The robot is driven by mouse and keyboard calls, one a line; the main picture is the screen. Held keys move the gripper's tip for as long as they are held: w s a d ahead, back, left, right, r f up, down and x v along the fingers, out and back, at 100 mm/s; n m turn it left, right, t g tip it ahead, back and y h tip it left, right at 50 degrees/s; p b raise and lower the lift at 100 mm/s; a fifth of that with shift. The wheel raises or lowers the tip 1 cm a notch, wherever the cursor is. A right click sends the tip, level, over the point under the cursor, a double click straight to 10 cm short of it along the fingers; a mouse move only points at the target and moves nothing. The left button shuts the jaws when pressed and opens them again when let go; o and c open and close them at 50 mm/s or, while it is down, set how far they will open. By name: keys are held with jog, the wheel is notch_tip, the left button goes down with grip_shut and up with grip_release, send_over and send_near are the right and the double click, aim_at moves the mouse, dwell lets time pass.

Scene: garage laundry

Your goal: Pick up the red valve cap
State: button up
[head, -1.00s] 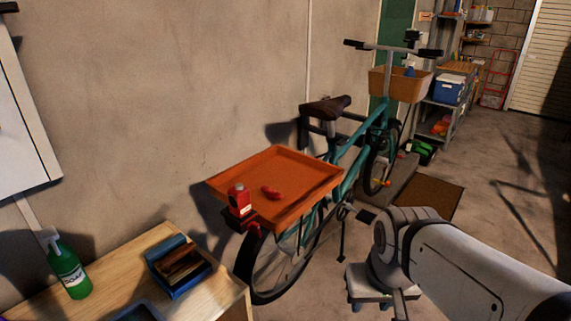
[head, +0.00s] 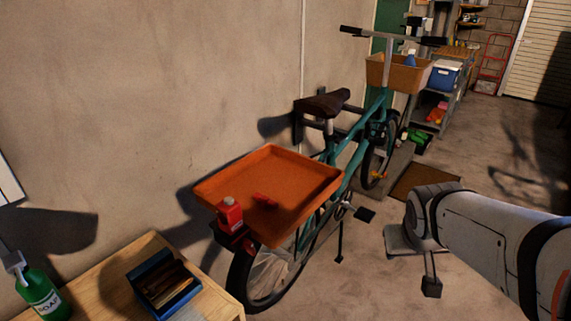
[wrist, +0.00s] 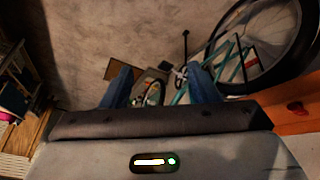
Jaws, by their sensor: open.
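A small red piece (head: 265,200), which looks like the valve cap, lies on the orange tray (head: 295,218) on the bicycle's rear rack. It is too small to make out its exact shape. A red bottle (head: 229,213) with a pale top stands at the tray's near left corner. In the wrist view, the tray's orange edge (wrist: 290,128) and a red shape (wrist: 297,107) show at the far right. My gripper (wrist: 162,82) is open and empty, its blue fingers apart over the floor, well to the side of the tray.
The teal bicycle (head: 345,155) stands along the wall, with a basket (head: 400,75) in front. A wooden bench (head: 95,275) at lower left holds a blue box (head: 163,287) and a green soap bottle (head: 42,292). The floor (head: 490,160) at right is open.

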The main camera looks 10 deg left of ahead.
jog(key=w+a+r+n+t+y+p, duration=0.1)
jog(key=w+a+n+t, duration=0.15)
jog(key=w, duration=0.55)
jog(key=w+a+r+n+t+y+p, duration=0.1)
jog(key=w+a+r+n+t, duration=0.15)
jog(key=w, duration=0.65)
jog(key=n+g+y+p, duration=0.1)
jog(key=n+g+y, duration=0.6)
jog(key=y, duration=0.5)
send_near(269, 199)
jog(key=shift+w+a+f+n+t, duration=0.15)
jog(key=shift+a+f+n+t, duration=0.45)
jog(key=shift+a, duration=0.25)
jog(key=shift+a+f, duration=0.15)
jog(key=shift+a, duration=0.2)
jog(key=p+x, duration=0.1)
jog(key=x, duration=0.6)
jog(key=shift+a, duration=0.1)
grip_shut()
